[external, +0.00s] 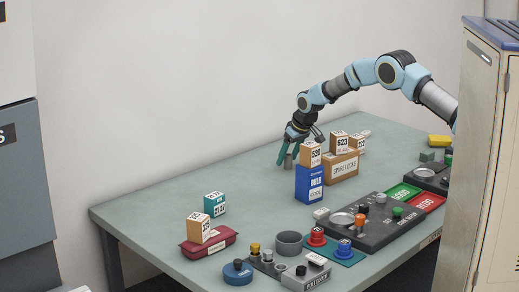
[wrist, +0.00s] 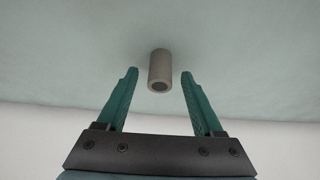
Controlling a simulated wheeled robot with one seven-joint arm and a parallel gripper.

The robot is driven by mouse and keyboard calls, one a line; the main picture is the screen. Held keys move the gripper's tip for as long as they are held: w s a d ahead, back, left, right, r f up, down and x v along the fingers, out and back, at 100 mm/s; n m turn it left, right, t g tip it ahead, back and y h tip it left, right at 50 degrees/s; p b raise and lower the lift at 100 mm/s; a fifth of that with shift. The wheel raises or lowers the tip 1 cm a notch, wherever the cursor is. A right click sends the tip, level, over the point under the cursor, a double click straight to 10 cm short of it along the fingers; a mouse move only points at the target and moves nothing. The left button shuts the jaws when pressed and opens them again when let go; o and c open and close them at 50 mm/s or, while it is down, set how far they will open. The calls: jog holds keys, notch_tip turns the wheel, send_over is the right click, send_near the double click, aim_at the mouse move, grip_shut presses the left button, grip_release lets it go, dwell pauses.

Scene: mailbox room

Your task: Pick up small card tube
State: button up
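The small card tube (wrist: 160,66) is a short grey-brown cylinder with a dark hole in its end. In the wrist view it shows between and just beyond the tips of my gripper (wrist: 157,75). The two green fingers are spread apart, with a gap on each side of the tube. In the external view my gripper (external: 285,155) points down at the back of the table, left of the boxes. A grey-brown upright shape by the fingers (external: 288,162) looks like the tube, partly hidden by them.
A blue box (external: 309,184) and a cardboard box (external: 341,167) with small cubes on top stand close right of my gripper. A teal cube (external: 214,204) and a red case (external: 208,245) are at the left. The green table (external: 240,180) is clear between.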

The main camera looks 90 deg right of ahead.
grip_shut()
dwell(0.3)
jog(key=shift+r, duration=0.1)
